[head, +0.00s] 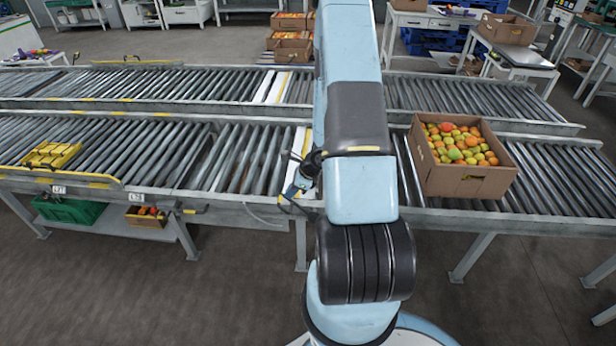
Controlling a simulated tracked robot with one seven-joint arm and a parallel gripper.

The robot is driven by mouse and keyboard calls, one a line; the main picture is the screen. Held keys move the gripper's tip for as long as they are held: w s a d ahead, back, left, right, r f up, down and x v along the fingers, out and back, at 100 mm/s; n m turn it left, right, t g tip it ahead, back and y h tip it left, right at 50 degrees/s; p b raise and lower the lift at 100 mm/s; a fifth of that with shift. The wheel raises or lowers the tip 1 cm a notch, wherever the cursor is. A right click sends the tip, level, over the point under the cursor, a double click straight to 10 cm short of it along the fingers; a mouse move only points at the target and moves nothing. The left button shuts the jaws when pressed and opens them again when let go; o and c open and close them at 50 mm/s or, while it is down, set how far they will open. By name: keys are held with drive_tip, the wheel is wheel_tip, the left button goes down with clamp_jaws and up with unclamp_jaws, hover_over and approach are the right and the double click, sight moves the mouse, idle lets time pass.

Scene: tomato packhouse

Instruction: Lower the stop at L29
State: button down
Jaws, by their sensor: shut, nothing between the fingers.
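My gripper (294,194) shows small at the left edge of my arm, over the near rail of the front roller conveyor (235,197). It is shut and empty, and partly hidden by my arm. Two small white tags sit on the near rail at the left. The left tag (58,189) looks like L27. The right tag (137,197) looks like L28 or L29; its last digit is too small to be sure of. A lever with a yellow tip (190,211) sticks out right of that tag. My arm hides part of the conveyor, and no clear L29 tag shows.
An open cardboard box of tomatoes (464,181) stands on the rollers right of my arm. A yellow slatted piece (51,155) lies at the left of the conveyor. A green crate (70,211) and a small wooden crate (147,219) sit on a shelf below. A second roller conveyor (190,82) runs behind.

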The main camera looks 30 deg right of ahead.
drive_tip(key=v, duration=0.9)
drive_tip(key=shift+d+r, duration=0.15)
drive_tip(key=shift+d, duration=0.3)
drive_tip(key=s+a+r+n, duration=0.1)
drive_tip(key=a+r+n, duration=0.55)
drive_tip(key=r, duration=0.55)
drive_tip(key=a+r+n, duration=0.6)
drive_tip(key=r+n, duration=0.1)
drive_tip(key=r, duration=0.4)
drive_tip(key=s+a+r+n+h, duration=0.2)
drive_tip(key=s+r+n, duration=0.4)
drive_tip(key=s+r, duration=0.2)
drive_tip(key=s+a+r+n+t+h, duration=0.1)
drive_tip(key=s+a+r+n+h, duration=0.1)
drive_tip(key=s+r+n, duration=0.4)
wheel_tip(320, 180, up, 3)
drive_tip(key=s, duration=0.3)
drive_tip(key=shift+t+h, duration=0.3)
drive_tip(key=shift+h, duration=0.1)
drive_tip(key=shift+w+d, duration=0.1)
drive_tip(key=shift+d, duration=0.05)
